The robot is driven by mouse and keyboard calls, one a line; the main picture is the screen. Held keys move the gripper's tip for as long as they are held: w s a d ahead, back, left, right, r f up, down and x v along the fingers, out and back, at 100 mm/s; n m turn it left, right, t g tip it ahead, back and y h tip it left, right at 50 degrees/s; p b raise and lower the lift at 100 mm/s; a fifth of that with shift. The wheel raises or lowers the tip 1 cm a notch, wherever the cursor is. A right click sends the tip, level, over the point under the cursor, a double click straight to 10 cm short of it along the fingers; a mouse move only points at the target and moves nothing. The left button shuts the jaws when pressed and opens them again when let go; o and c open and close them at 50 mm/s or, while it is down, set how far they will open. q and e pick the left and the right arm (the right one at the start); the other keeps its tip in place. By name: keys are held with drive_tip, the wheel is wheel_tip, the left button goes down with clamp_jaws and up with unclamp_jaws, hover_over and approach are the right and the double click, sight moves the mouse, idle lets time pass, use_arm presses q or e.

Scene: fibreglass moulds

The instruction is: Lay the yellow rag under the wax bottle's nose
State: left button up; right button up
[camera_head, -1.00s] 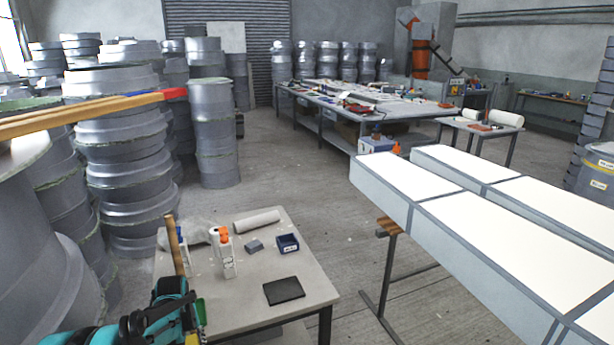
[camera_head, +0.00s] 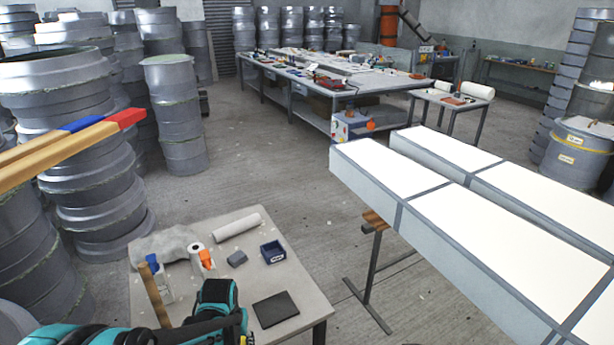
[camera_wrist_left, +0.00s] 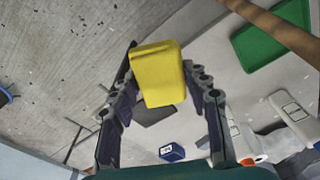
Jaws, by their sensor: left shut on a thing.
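My left gripper (camera_wrist_left: 160,95) is shut on the yellow rag (camera_wrist_left: 158,75), which looks like a folded block between the fingers. In the head view the gripper is low, mostly hidden by my own arm, at the small table's front edge. I cannot tell which is the wax bottle. My right gripper is not in view.
A green tray (camera_wrist_left: 268,40) shows in the wrist view. White-topped panels (camera_head: 470,215) stand right.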

use_arm(q)
drive_tip(key=shift+d+r, duration=0.25)
drive_tip(key=shift+d+f+b, duration=0.1)
drive_tip(key=shift+f+b, duration=0.1)
drive_tip(key=shift+b, duration=0.1)
wheel_tip(320, 180, down, 4)
drive_tip(key=b, duration=0.4)
drive_tip(key=shift+s+f, duration=0.1)
drive_tip(key=shift+f, duration=0.1)
drive_tip(key=shift+r, duration=0.1)
